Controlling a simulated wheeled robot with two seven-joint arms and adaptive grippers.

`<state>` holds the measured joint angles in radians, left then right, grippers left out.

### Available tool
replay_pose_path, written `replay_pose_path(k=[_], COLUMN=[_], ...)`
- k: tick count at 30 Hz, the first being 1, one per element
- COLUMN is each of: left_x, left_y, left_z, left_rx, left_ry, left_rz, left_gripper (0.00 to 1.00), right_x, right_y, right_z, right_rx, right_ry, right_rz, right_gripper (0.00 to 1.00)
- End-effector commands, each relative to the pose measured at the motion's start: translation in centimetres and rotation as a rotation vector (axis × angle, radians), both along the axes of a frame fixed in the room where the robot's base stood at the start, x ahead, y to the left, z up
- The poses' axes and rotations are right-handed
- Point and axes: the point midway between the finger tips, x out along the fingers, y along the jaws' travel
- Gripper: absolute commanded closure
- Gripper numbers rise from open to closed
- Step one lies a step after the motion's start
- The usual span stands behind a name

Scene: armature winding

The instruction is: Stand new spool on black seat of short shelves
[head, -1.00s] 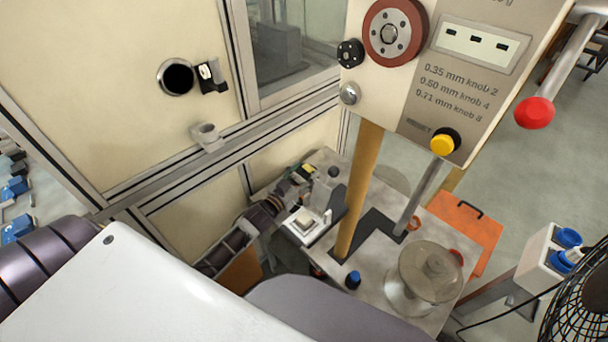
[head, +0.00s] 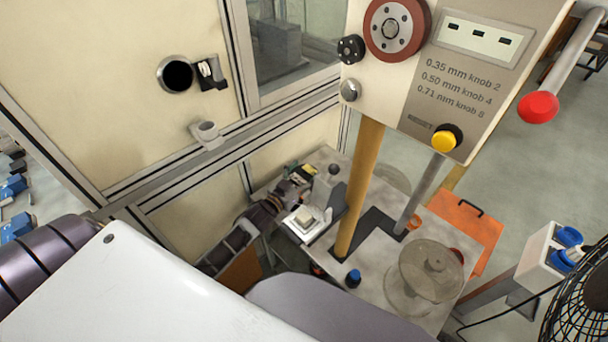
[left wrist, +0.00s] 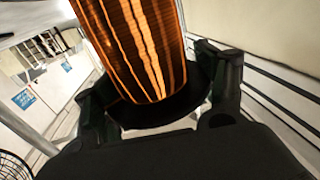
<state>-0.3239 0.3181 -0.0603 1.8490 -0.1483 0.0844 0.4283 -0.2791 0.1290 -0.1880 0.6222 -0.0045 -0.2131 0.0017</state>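A spool wound with shiny copper wire (left wrist: 140,45), with a black end flange, fills the upper middle of the left wrist view. My left gripper (left wrist: 160,105) has one black finger on each side of the flange and is shut on it. The spool's far end is outside that view. In the head view I cannot make out the held spool or the left fingertips; my white and grey-purple arm parts cover the lower left. My right gripper is not in view. I cannot identify the short shelves or their black seat in either view.
A winding machine panel (head: 405,110) with a red-tipped lever (head: 538,107) stands at upper right. Below it, a grey table (head: 375,285) holds a clear disc-topped spool (head: 428,270) and small items. A black fan (head: 585,305) is at lower right. A beige wall (head: 90,90) bounds the left.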

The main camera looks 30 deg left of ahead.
Motion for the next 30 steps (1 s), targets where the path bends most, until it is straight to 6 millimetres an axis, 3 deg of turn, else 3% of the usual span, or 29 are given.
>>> replay_pose_path(k=[17,30], left_x=[-0.3,-2.5], left_y=[0.0,0.5], left_z=[-0.2,-0.2], left_rx=[0.0,-0.002], left_ry=[0.003,0.002], left_rz=[0.0,0.0], left_gripper=[0.18,0.18], right_x=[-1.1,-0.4], right_y=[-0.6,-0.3], right_z=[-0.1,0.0], right_rx=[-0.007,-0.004], right_ry=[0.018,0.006], right_rz=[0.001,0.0], right_gripper=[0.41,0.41])
